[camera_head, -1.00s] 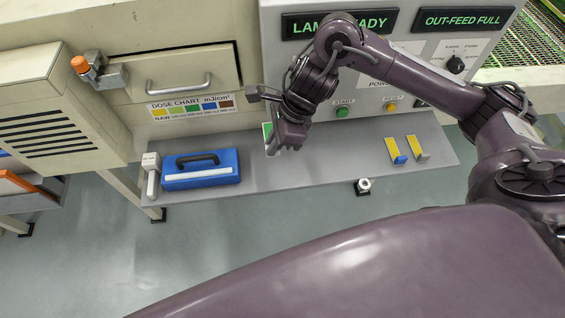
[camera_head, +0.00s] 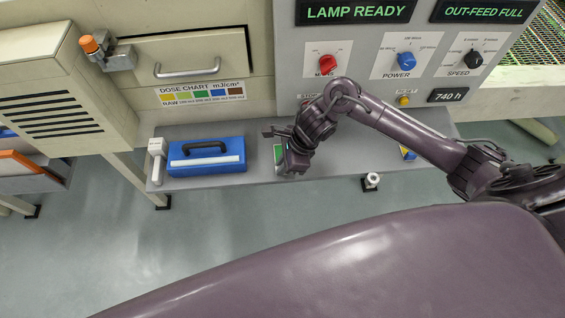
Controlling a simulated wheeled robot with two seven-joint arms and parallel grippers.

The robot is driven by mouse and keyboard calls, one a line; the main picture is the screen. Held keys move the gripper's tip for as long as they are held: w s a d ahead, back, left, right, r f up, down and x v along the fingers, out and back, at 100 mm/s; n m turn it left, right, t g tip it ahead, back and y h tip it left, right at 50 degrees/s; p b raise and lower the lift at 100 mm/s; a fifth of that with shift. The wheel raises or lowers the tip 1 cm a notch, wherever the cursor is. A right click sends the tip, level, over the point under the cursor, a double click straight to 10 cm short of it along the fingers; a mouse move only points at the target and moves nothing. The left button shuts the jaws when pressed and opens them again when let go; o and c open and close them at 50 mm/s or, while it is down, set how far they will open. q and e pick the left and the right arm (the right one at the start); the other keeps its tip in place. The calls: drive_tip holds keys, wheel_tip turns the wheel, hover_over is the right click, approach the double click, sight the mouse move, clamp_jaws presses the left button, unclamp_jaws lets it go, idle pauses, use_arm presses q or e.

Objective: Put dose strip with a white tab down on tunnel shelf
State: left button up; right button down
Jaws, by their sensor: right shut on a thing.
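My right gripper (camera_head: 285,160) is low over the grey tunnel shelf (camera_head: 255,172), just right of the blue case. It is shut on a dose strip (camera_head: 279,154) with a green face and a pale edge. The fingers hide part of this strip, so I cannot tell its tab clearly or whether it touches the shelf. Another strip with yellow and blue on it (camera_head: 408,153) lies farther right on the shelf, partly behind my right arm. My left gripper is out of view.
A blue case (camera_head: 207,163) and a white handled tool (camera_head: 156,160) occupy the shelf's left part. The control panel with knobs (camera_head: 405,62) rises behind the shelf. A drawer with a handle (camera_head: 187,70) is at upper left. Bare shelf shows right of the gripper.

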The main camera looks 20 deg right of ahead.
drive_tip(key=c, duration=1.5)
unclamp_jaws()
drive_tip(key=v, duration=1.2)
